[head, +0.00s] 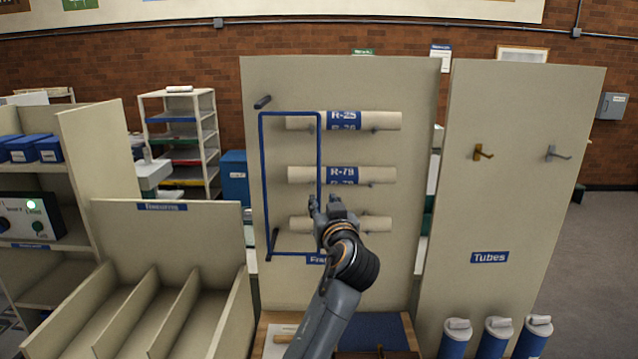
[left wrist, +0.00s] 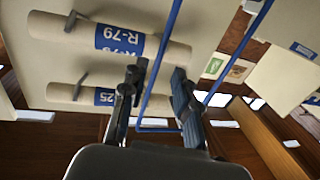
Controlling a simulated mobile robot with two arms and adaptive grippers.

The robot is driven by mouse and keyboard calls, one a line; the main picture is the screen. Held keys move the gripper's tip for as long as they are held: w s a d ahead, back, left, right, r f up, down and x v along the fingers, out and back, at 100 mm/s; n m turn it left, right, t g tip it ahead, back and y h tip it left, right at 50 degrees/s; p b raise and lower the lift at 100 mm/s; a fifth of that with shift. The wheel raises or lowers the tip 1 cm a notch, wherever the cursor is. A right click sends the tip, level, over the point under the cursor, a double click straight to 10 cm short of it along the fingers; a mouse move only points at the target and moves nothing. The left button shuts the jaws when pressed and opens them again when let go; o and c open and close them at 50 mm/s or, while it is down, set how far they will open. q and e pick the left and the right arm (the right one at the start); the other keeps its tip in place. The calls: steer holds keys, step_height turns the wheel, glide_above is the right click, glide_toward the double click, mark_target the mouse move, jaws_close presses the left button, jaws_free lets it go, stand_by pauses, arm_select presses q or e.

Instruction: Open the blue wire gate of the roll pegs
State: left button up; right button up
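The blue wire gate (head: 262,185) is a thin rectangular frame on the beige peg panel (head: 415,120). In the head view it stands over the left ends of the three pale paper rolls (head: 375,121), whose right parts are uncovered. My left gripper (head: 322,203) is at the gate's right upright, low on it, in front of the lowest roll. In the left wrist view, the fingers (left wrist: 157,78) are apart and one blue bar (left wrist: 164,45) runs through the gap between them. Contact with the bar cannot be made out. My right gripper is not in view.
A divided bin (head: 165,207) stands at the left front. A panel with two hooks (head: 520,210) is on the right, with blue tubes (head: 497,338) below it. A shelf with a control box (head: 28,217) is at far left. Open floor shows at far right.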

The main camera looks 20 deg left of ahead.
mark_target(319, 192)
arm_select(q)
steer(key=p+x, duration=0.2)
steer(key=x, duration=0.3)
steer(key=shift+w+a+r, duration=0.15)
steer(key=shift+w, duration=0.25)
steer(key=shift+w+a, duration=0.3)
steer(key=shift+w, duration=0.3)
steer(key=shift+c, duration=0.2)
jaws_close()
